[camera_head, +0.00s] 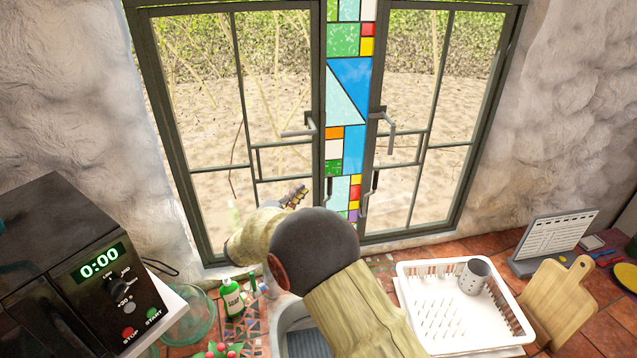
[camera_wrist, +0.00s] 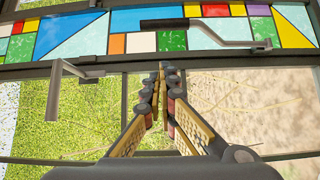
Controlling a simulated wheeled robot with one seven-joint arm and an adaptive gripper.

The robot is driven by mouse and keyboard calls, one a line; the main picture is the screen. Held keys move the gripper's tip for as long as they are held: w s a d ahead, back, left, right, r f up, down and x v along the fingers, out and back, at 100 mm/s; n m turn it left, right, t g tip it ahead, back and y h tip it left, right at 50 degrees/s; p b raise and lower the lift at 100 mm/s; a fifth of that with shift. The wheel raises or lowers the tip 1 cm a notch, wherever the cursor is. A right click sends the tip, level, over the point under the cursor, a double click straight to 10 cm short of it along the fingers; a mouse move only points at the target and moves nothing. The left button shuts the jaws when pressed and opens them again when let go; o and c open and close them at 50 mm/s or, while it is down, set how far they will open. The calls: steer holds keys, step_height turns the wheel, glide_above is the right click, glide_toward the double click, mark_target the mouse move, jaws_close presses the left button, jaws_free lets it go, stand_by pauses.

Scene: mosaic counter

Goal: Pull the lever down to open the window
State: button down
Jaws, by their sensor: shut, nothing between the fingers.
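The window is shut, with two framed glass panes, left (camera_head: 208,90) and right (camera_head: 470,80), and a stained-glass strip (camera_head: 349,90) between them. The left lever (camera_head: 297,132) sticks out sideways to the left; in the wrist view it is the grey L-shaped handle (camera_wrist: 54,95).
A white dish rack (camera_head: 512,318) with a metal cup (camera_head: 474,276) stands right of my arm. A black microwave (camera_head: 60,262) is at the left. A green soap bottle (camera_head: 232,298) stands by the sink. A cutting board (camera_head: 558,300) and a grey stand (camera_head: 552,240) are at the right.

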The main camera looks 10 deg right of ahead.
steer(key=w+d+p, duration=0.3)
steer(key=d+p, duration=0.1)
steer(key=d, duration=0.3)
steer(key=shift+w+d+p, duration=0.15)
steer(key=shift+w+p, duration=0.2)
steer(key=shift+w, duration=0.05)
steer(key=shift+s, duration=0.1)
steer(key=shift+f+b, duration=0.15)
steer(key=shift+b, duration=0.2)
